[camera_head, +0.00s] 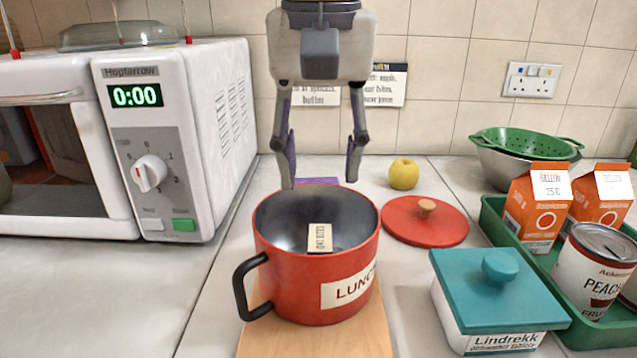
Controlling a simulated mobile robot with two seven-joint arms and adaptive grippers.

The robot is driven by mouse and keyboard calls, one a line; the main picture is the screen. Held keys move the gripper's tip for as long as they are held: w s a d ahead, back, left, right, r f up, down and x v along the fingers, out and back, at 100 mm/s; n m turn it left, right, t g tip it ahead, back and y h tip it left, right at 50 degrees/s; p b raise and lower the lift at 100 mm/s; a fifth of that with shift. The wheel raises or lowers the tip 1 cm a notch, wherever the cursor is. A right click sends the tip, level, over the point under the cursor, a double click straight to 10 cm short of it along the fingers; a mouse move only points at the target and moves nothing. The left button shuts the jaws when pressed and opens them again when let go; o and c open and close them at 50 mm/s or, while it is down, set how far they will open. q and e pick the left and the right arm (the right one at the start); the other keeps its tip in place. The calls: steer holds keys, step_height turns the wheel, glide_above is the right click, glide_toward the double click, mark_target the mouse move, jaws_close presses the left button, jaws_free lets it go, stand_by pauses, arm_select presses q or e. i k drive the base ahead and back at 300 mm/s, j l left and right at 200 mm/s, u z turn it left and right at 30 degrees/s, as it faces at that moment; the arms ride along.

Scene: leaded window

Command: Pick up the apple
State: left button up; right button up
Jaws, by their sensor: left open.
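The yellow apple (403,174) sits on the counter near the tiled wall, behind the red lid and right of the pot. My left gripper (320,184) comes down from the top of the view with its two fingers spread wide and nothing visible between them. Its fingertips show just above the far rim of the red pot, to the left of the apple and apart from it. My right gripper does not show.
A red pot (315,295) with a black handle stands on a wooden board (345,340). A red lid (425,232) lies beside it. A teal-lidded box (485,265), a green tray (597,340) with cartons, and a microwave (220,110) flank the counter.

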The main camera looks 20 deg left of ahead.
mark_target(403, 174)
steer(key=k, duration=1)
